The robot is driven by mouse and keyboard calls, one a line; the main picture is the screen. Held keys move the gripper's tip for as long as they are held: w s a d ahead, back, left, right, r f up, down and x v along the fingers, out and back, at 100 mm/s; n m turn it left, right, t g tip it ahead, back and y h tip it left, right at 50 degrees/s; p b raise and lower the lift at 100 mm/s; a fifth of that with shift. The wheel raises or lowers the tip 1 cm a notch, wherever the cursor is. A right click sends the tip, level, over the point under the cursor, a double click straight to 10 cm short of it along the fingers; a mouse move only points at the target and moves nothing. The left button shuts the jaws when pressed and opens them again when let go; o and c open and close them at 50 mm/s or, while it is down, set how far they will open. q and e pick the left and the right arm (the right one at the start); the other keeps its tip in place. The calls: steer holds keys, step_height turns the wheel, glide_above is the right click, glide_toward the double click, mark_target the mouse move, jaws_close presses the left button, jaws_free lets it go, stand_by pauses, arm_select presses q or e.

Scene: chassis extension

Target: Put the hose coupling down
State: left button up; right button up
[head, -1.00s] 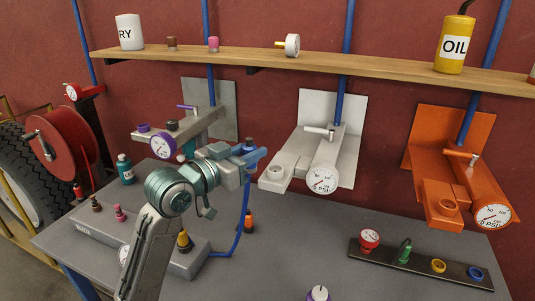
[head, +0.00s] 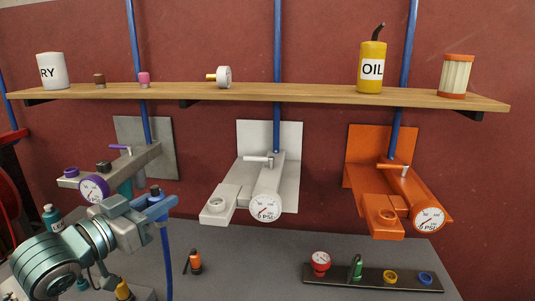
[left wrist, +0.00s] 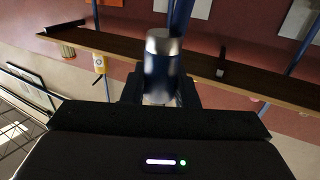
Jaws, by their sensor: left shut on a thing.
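The hose coupling (head: 155,191) is a small dark-blue fitting with a blue hose (head: 167,262) hanging below it. My left gripper (head: 157,206) is shut on it and holds it upright above the grey table, in front of the wall to the left of the white gauge station. In the left wrist view the coupling (left wrist: 162,62) looks blurred, with a silver end and a blue body, between the dark fingers. The fingers hide part of the coupling in the head view. My right gripper is not in view.
Grey, white (head: 219,202) and orange (head: 374,207) gauge stations stand along the red wall under a wooden shelf (head: 310,94). A dark rack (head: 372,280) with several fittings lies at right. Table between bottle and rack is clear.

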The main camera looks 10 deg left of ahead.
arm_select(q)
steer(key=s+d+f+n+y, duration=0.1)
steer(key=s+f+y, duration=0.1)
steer(key=f, duration=0.7)
steer(key=s+d+f+n+t+y, duration=0.1)
steer(key=s+d+f+n+y, duration=0.1)
steer(key=f, duration=0.8)
steer(key=s+d+f+n+y, duration=0.2)
steer(key=f+y, duration=0.1)
steer(key=f, duration=0.6)
steer(key=shift+s+f+t+y, duration=0.2)
steer(key=shift+t+y, duration=0.1)
